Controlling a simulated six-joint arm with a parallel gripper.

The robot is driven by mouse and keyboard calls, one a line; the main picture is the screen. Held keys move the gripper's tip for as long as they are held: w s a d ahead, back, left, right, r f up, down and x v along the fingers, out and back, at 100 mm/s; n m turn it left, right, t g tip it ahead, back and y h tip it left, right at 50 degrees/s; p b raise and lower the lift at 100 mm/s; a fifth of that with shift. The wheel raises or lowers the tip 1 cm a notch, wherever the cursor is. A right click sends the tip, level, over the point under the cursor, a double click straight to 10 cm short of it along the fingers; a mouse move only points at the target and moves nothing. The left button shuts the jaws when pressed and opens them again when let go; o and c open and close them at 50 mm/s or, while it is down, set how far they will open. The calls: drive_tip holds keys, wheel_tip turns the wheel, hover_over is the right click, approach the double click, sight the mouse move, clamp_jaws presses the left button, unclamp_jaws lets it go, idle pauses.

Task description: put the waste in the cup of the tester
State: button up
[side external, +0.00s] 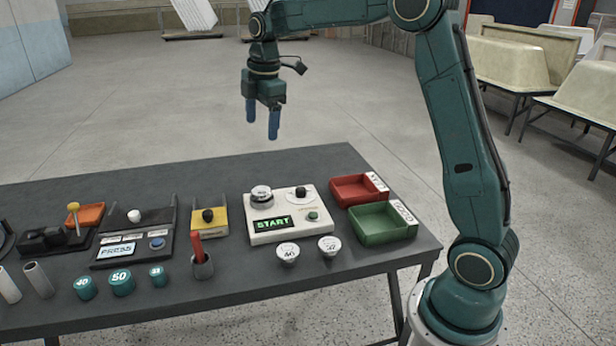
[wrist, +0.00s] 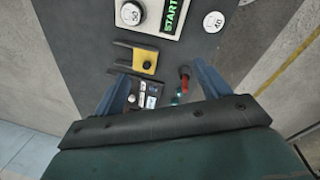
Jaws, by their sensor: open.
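The tester is a white box (side external: 262,232) with a green START display, a round metal-rimmed cup (side external: 261,195) at its back left and a dark knob at its back right. Its edge also shows at the top of the wrist view (wrist: 152,28). I cannot tell which object is the waste. Two small white-topped round pots, one (side external: 287,253) and another (side external: 329,247), stand in front of the tester.
A red tray (side external: 350,196) and a green tray (side external: 372,238) lie right of the tester. A yellow block (side external: 195,222) with a black knob and a dark PRESS panel (side external: 122,251) lie left. Teal weights (side external: 121,283) and a holder (side external: 203,267) with a red handle stand in front.

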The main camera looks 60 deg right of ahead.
drive_tip(key=s+a+r+m+t, duration=0.1)
drive_tip(key=s+a+r+m, duration=0.25)
drive_tip(key=s, duration=0.45)
drive_tip(key=s+a+f+m+t, duration=0.1)
drive_tip(key=s+a+m, duration=0.1)
drive_tip(key=s, duration=0.5)
drive_tip(key=s+a+f+m+t, duration=0.1)
drive_tip(key=s+a+m, duration=0.2)
drive_tip(key=s+m, duration=0.2)
drive_tip(key=s+a+f+m, duration=0.1)
drive_tip(key=s+a+m, duration=0.1)
drive_tip(key=s, duration=0.9)
drive_tip(key=shift+a+f+m+t, duration=0.3)
drive_tip(key=shift+m+t, duration=0.1)
drive_tip(key=shift+m, duration=0.25)
